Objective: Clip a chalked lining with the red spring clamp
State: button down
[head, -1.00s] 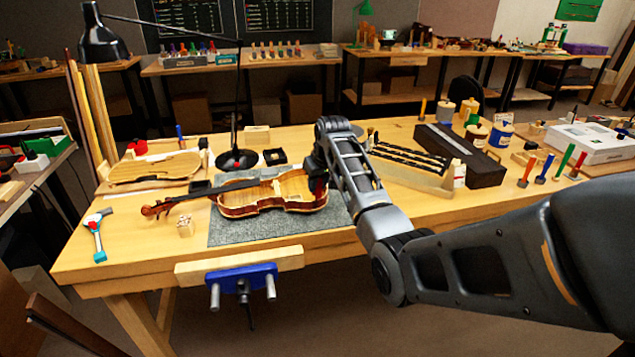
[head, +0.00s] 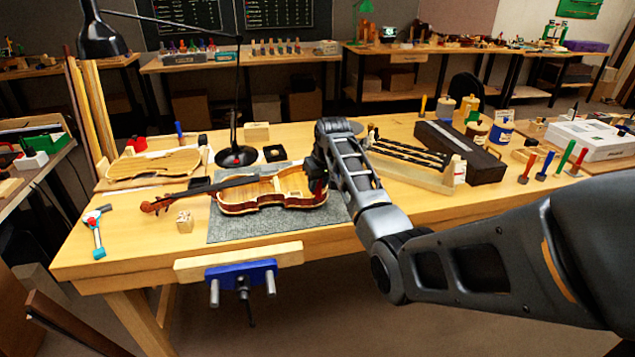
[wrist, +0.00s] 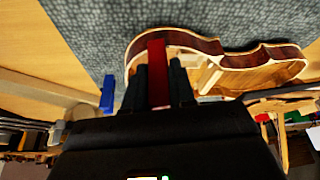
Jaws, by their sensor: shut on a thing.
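My gripper (wrist: 158,88) is shut on the red spring clamp (wrist: 157,62), which stands upright between the two dark fingers in the wrist view. The open violin body (wrist: 235,70) lies on the grey mat, its pale lining strip (wrist: 190,40) running along the inside of the rib. The clamp overlaps the rim at one end of the body; I cannot tell if it touches. In the head view, the clamp (head: 318,188) is a small red patch under my gripper, at the right end of the violin body (head: 262,205). I cannot make out chalk marks.
The grey mat (head: 225,232) lies under the violin. A black lamp base (head: 237,157) and a small black tray (head: 274,154) stand behind it. A wooden rack with dark strips (head: 405,172) and a long black case (head: 460,150) are to the right.

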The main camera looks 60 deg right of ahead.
aim_at(320, 183)
jog(key=shift+f+b, duration=0.55)
jog(key=shift+f, duration=0.65)
jog(key=c, duration=0.9)
grip_release()
jog(key=shift+o, duration=0.2)
jog(key=shift+v, duration=3.95)
jog(key=shift+s, duration=0.1)
